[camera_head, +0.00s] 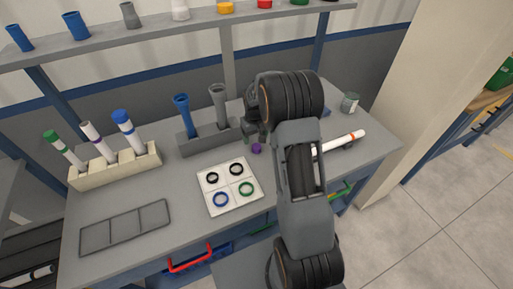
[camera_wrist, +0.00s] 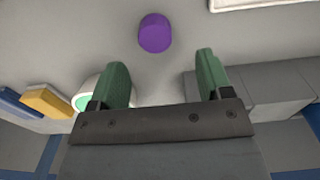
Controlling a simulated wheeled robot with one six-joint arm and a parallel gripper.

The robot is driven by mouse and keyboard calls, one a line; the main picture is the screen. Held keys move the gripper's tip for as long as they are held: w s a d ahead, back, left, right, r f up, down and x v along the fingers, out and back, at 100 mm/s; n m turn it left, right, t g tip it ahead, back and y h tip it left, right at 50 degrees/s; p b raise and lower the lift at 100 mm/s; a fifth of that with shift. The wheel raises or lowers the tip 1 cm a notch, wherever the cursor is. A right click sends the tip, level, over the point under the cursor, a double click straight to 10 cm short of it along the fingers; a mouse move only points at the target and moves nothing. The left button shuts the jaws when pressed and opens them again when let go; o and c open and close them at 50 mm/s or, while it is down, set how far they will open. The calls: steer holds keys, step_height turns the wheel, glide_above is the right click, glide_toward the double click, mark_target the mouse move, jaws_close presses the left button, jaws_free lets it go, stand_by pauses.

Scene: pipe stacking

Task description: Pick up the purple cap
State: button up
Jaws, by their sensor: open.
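The purple cap (camera_head: 256,148) lies on the grey table, right of the white ring board and just left of my arm. In the wrist view the purple cap (camera_wrist: 155,33) is near the top, ahead of the fingertips and slightly left of the middle of the gap. My gripper (camera_wrist: 160,68) is open, its two green fingers apart with nothing between them. In the head view my gripper (camera_head: 252,132) is partly hidden by my arm, close to the cap. The cap is not touched by either finger in the wrist view.
The white board (camera_head: 229,186) with several rings is left of the cap. A grey holder (camera_head: 210,137) with blue and grey pipes stands behind. A beige rack (camera_head: 115,168) holds capped tubes. A white tube (camera_head: 338,143) and a can (camera_head: 350,103) are at right.

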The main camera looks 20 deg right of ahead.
mark_target(257, 146)
steer(key=shift+s+d+f+p, duration=0.15)
steer(key=shift+f+p, duration=0.15)
steer(key=shift+f, duration=1.15)
steer(key=shift+d+f+p, duration=0.1)
steer(key=shift+f+p, duration=0.15)
steer(key=shift+f, duration=1.15)
steer(key=shift+c, duration=0.3)
steer(key=c, duration=1)
